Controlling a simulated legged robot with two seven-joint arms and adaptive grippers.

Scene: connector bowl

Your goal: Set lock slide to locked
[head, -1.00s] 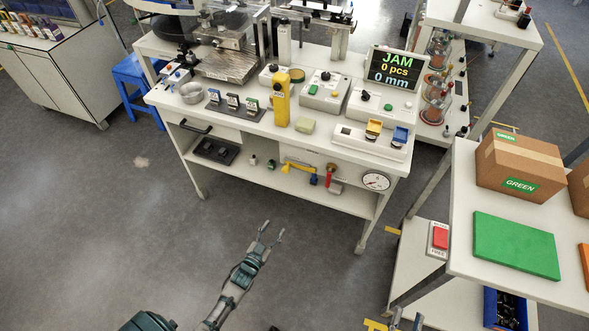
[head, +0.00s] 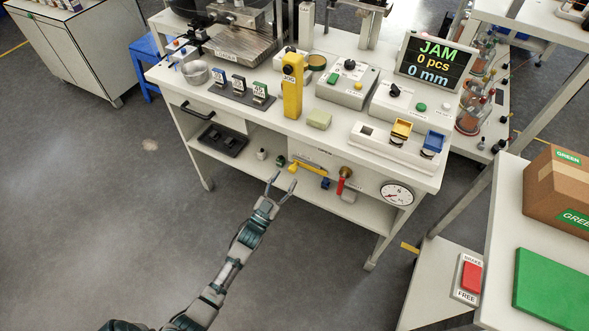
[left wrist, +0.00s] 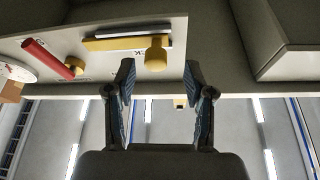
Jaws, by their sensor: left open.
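The lock slide is a yellow bar (head: 309,168) on the front panel under the bench top. In the left wrist view the yellow bar (left wrist: 115,43) carries a round yellow knob (left wrist: 156,54), with part of a printed label, "CK", beside it. I cannot tell which position the slide is in. My left gripper (head: 283,182) is open and empty, in front of the panel and near the bar's left end in the head view. In the left wrist view the knob lies just beyond and between the open fingertips (left wrist: 158,75), apart from them. My right gripper does not show.
Right of the slide are a red-handled valve (head: 343,181) and a round gauge (head: 397,194). A dark tray (head: 221,140) and small parts sit on the lower shelf. A side table with a green panel (head: 551,286) stands at the right.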

